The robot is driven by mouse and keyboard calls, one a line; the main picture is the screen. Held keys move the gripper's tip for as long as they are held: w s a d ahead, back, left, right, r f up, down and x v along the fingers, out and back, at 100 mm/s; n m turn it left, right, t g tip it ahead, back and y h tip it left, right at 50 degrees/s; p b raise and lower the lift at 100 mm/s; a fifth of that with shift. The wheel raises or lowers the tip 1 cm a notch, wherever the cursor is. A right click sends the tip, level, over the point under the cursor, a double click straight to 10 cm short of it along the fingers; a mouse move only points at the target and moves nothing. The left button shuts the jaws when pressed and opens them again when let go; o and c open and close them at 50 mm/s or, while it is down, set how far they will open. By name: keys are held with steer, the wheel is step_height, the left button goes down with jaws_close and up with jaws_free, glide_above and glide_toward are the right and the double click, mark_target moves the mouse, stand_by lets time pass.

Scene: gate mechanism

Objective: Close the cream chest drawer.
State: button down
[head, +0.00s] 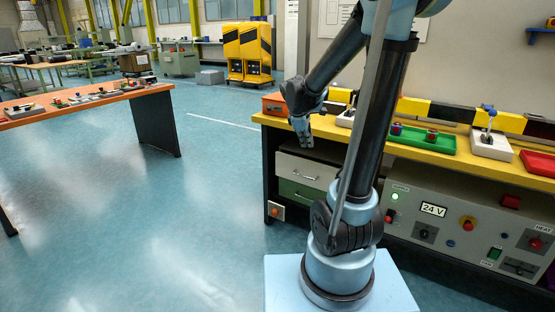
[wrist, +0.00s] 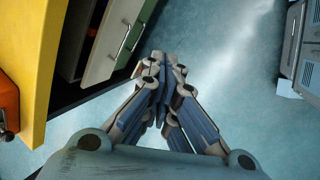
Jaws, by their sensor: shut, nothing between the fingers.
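The cream chest drawer (head: 303,171) is under the left end of the yellow workbench, above a green drawer (head: 296,192). Its front and handle show in the head view; part of the cream front (wrist: 103,48) also shows at the upper left of the wrist view. My gripper (head: 306,144) is shut and empty, pointing down near the bench's front edge, above and close to the drawer front. In the wrist view its fingertips (wrist: 160,62) are to the right of the drawer front, with a visible gap in the picture.
The yellow workbench (head: 464,156) bears an orange box (head: 275,104), a green tray (head: 440,142) and switch blocks. A grey control panel (head: 462,230) is below it, right of my arm. Blue floor left of the drawers is clear, up to an orange-topped table (head: 75,106).

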steer(key=w+a+f+n+t+h, duration=0.1)
steer(key=w+a+f+n, duration=0.25)
steer(key=w, duration=0.45)
steer(key=w+a+f+n+t, duration=0.15)
steer(key=w+a+n, duration=0.25)
steer(key=w, duration=0.4)
steer(key=n+h, duration=0.1)
steer(key=n, duration=0.6)
glide_toward(281, 159)
step_height(281, 159, down, 4)
steer(key=shift+w+d+t, duration=0.45)
steer(key=shift+w+d, duration=0.45)
steer(key=shift+d, duration=0.1)
steer(key=shift+w+d+r, duration=0.1)
steer(key=shift+w+d, duration=0.55)
steer(key=shift+w, duration=0.3)
steer(key=shift+w+d, duration=0.7)
steer(key=shift+w, duration=0.2)
